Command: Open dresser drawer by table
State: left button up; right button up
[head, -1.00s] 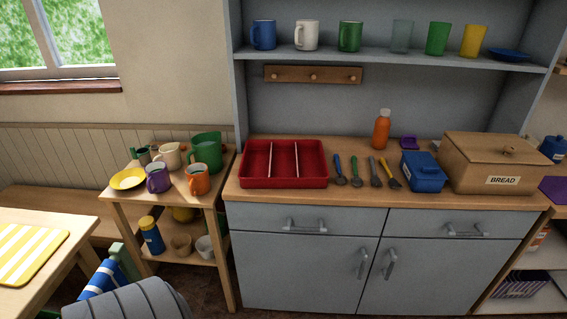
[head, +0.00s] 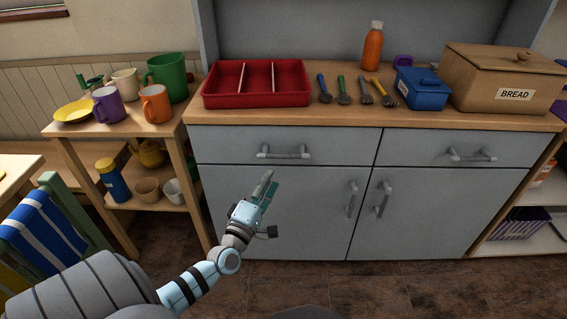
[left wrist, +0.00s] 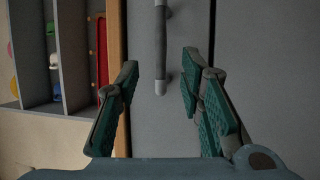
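The grey dresser's left drawer (head: 240,144), the one nearer the table, is shut flush under the worktop. Its grey bar handle (head: 284,153) is horizontal in the head view. My left gripper (head: 268,187) is in front of the dresser, just below and left of that handle in the picture. In the left wrist view the left gripper (left wrist: 160,65) is open, with its green-padded fingers apart. The handle (left wrist: 160,45) appears between and beyond the fingertips, with nothing gripped. My right gripper is not in view.
A red divided tray (head: 256,100) and several utensils lie on the worktop. The right drawer (head: 428,147) and lower doors (head: 270,215) are shut. A small shelf table (head: 125,128) with cups stands at left, with a striped chair (head: 45,230) in front. Floor before the dresser is clear.

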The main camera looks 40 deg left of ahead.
aim_at(282, 158)
pick_arm(q)
jog(key=b+x, duration=0.1)
jog(key=x, duration=0.4)
jog(key=shift+w, duration=0.15)
jog(key=b+x, duration=0.1)
jog(key=x, duration=0.3)
jog(key=shift+w+a+f, duration=0.1)
jog(key=shift+w, duration=0.15)
jog(key=shift+w+a, duration=0.1)
jog(key=shift+w, duration=0.2)
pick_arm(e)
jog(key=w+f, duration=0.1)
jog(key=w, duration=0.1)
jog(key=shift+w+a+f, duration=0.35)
pick_arm(q)
grip_shut()
